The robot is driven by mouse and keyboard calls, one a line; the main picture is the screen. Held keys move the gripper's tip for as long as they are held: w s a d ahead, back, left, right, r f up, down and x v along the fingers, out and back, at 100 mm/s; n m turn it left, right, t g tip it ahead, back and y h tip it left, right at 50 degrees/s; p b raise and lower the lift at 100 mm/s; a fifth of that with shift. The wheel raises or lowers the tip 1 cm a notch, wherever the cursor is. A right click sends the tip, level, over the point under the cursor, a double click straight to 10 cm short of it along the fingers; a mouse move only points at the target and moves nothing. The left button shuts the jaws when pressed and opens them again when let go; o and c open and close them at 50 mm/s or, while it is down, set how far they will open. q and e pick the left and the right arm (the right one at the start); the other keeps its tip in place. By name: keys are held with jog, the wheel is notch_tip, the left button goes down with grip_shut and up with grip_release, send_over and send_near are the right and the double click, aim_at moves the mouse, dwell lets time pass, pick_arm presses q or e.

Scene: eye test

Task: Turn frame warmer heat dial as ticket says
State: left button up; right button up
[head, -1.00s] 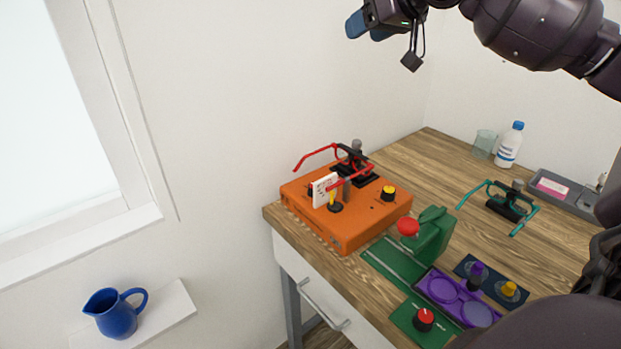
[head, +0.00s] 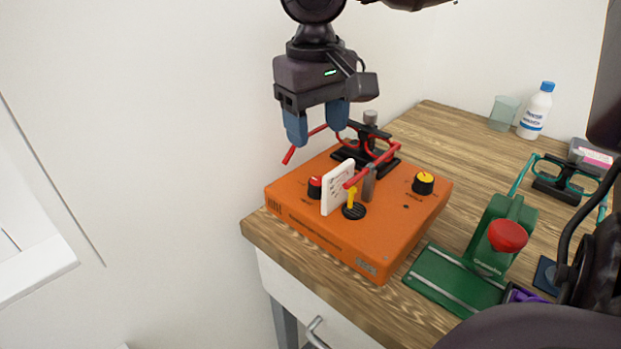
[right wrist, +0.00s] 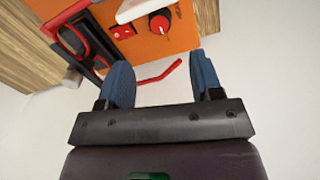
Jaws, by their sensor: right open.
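The orange frame warmer (head: 330,235) sits on the table corner in the head view. On its top are a black dial with a red cap (head: 314,188), a black dial with a yellow cap (head: 424,183) and a yellow lever (head: 352,203). A white ticket (head: 338,187) stands upright between them; its print is too small to read. My right gripper (head: 317,130) is open and empty, above the warmer's back left side. The right wrist view shows the red dial (right wrist: 160,22) beyond the open fingers, beside a red switch (right wrist: 123,31). My left gripper is not in view.
Red glasses (head: 372,167) rest on a black holder on the warmer, one temple reaching near my right fingers. A green press with a red knob (head: 507,236) stands at right. Teal glasses (head: 555,175), a bottle (head: 536,112) and a cup (head: 504,113) stand farther back.

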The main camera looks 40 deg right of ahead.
aim_at(318, 182)
notch_tip(318, 182, down, 8)
jog(key=shift+d+f+b, duration=0.15)
jog(key=shift+f+b, duration=0.05)
jog(key=shift+b, duration=0.65)
jog(key=shift+f, duration=0.75)
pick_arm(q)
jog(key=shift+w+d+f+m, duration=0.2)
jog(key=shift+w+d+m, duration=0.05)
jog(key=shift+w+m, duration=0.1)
pick_arm(e)
jog(key=shift+c, duration=0.4)
jog(key=c, duration=0.9)
jog(key=shift+o, duration=0.2)
